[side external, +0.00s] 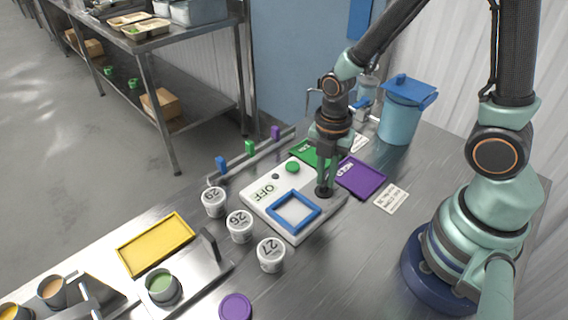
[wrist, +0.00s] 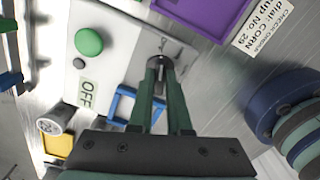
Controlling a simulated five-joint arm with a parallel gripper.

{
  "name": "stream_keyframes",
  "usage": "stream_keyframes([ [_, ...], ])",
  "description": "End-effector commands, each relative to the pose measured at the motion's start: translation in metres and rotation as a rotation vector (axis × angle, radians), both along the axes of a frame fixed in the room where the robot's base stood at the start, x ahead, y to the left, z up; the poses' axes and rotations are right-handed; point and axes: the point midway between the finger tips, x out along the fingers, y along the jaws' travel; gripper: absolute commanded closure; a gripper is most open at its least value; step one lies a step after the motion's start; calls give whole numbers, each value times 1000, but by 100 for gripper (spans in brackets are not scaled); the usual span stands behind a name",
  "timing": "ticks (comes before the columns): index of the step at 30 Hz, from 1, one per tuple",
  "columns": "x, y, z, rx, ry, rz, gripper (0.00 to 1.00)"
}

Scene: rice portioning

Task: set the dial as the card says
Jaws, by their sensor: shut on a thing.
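The white machine (side external: 262,196) stands on the steel table with a blue square frame, a green button and a display reading OFF (wrist: 87,93). The dark round dial (side external: 325,194) is at its right edge; in the wrist view the dial (wrist: 160,45) is partly hidden by the fingers. My gripper (side external: 324,186) points down and is shut on the dial; the wrist view shows the fingers (wrist: 159,72) close together there. The white card (side external: 391,198) lies to the right; in the wrist view the card (wrist: 264,28) reads "dial: CORN" and "No. 29". The dial's marks are too small to read.
Numbered white cups (side external: 239,226) stand left of the machine. A purple tray (side external: 361,178) and a green one (side external: 307,153) lie behind it. A blue-lidded teal container (side external: 401,112) stands at the back. A yellow tray (side external: 157,244) lies at left. Bare table lies at front right.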

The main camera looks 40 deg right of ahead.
Motion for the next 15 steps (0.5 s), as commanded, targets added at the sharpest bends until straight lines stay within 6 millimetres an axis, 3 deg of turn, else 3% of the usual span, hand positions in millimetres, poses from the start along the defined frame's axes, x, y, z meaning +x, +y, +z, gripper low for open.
stream_keyframes([
  [8, 0, 0, 0, 0, 1, -99, 100],
  [15, -1, 0, 1, 0, 0, -291, 100],
])
